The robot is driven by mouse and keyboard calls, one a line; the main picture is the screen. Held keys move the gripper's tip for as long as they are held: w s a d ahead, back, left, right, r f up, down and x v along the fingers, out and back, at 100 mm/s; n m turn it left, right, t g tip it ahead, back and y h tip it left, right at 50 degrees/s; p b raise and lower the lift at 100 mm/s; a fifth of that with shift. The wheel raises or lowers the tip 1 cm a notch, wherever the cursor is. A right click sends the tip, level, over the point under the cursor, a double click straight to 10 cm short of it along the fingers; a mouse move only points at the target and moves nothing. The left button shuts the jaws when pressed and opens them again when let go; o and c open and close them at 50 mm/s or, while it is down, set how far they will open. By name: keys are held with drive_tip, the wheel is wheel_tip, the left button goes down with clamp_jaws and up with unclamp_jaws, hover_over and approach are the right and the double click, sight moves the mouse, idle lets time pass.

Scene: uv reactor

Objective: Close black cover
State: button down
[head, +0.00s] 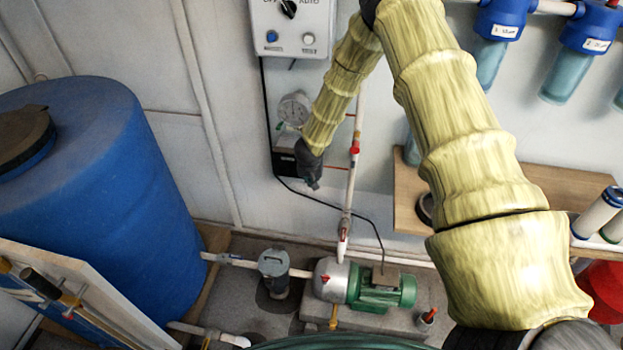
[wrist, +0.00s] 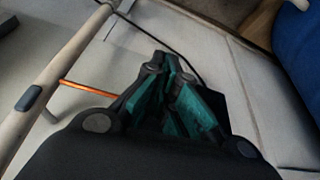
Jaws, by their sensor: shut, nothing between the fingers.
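A dark, box-like piece (head: 284,165) sits on the wall below the gauge, left of my gripper. It may be the black cover, but how far open it is cannot be told. My gripper (head: 314,185) is beside its right edge, pointing down; contact cannot be told. In the wrist view, my gripper (wrist: 169,67) is shut and empty, its teal pads close together. A flat black piece (wrist: 213,103) shows behind the right finger in that view, partly hidden.
A white vertical pipe (head: 349,190) with a red valve stands right of my gripper. A thin black cable (head: 345,209) runs below. A control box (head: 292,28) is above, a blue tank (head: 95,180) at left. A green pump (head: 382,290) is below.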

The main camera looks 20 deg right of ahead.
drive_tip(key=s+a+r+b, duration=0.1)
drive_tip(key=s+a+r, duration=0.3)
drive_tip(key=s+r, duration=0.4)
drive_tip(key=s+a+f+n+g, duration=0.1)
drive_tip(key=s+f+n, duration=0.1)
drive_tip(key=s+f, duration=0.6)
drive_tip(key=s+a+f+n+g, duration=0.1)
drive_tip(key=s+f, duration=0.4)
drive_tip(key=s, duration=0.6)
drive_tip(key=s+a+f+n+g+y, duration=0.1)
drive_tip(key=s+a+f, duration=0.1)
drive_tip(key=s, duration=0.9)
drive_tip(key=s+a+f+n+g+y, duration=0.1)
drive_tip(key=s+a, duration=0.3)
drive_tip(key=s, duration=0.8)
drive_tip(key=shift+f, duration=0.5)
drive_tip(key=c, duration=2.2)
unclamp_jaws()
